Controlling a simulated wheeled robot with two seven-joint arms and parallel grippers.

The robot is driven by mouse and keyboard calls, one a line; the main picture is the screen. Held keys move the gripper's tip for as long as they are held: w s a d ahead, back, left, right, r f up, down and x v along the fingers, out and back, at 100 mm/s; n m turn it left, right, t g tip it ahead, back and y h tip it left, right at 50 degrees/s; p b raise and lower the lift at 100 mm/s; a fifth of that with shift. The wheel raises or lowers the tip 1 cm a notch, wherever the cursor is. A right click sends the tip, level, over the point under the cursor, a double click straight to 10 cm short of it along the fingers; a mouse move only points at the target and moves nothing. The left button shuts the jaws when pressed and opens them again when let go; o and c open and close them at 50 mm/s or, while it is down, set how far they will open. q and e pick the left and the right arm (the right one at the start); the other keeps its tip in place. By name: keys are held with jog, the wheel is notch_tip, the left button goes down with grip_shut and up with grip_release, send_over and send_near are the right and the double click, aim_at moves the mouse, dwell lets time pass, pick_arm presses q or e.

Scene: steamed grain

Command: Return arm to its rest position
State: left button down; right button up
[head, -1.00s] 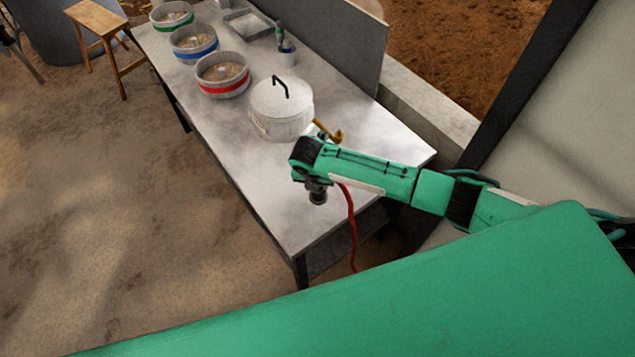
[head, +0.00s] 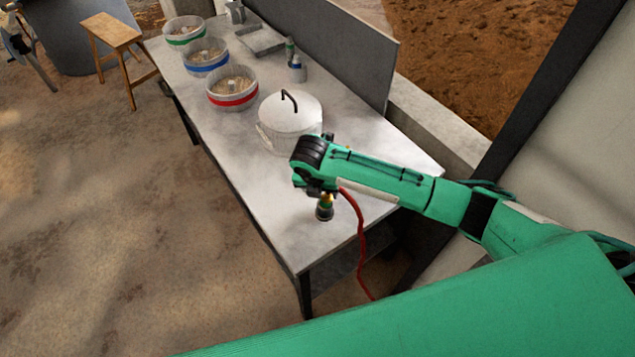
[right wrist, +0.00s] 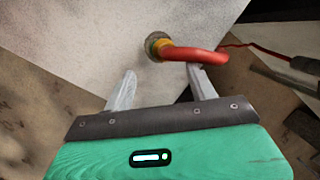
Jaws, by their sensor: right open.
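My right arm, green, reaches in from the right in the head view over the near end of the table. My right gripper (head: 314,189) is partly hidden under its wrist there. In the right wrist view my right gripper (right wrist: 160,80) shows two pale fingers spread apart with nothing held between them. A small fitting (head: 325,208) with a yellow band and a red hose (head: 361,245) stands at the table's near end. The fitting also shows just beyond the fingertips in the right wrist view (right wrist: 154,42). My left gripper is not in view.
A white lidded pot (head: 290,112) stands on the table (head: 240,165) just behind my wrist. Bowls with red (head: 231,90), blue (head: 206,58) and green (head: 184,32) bands line the far left. A grey panel (head: 345,60) edges the back. A wooden stool (head: 112,32) stands beyond.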

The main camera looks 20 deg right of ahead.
jog(key=b+v, duration=0.1)
jog(key=v, duration=0.6)
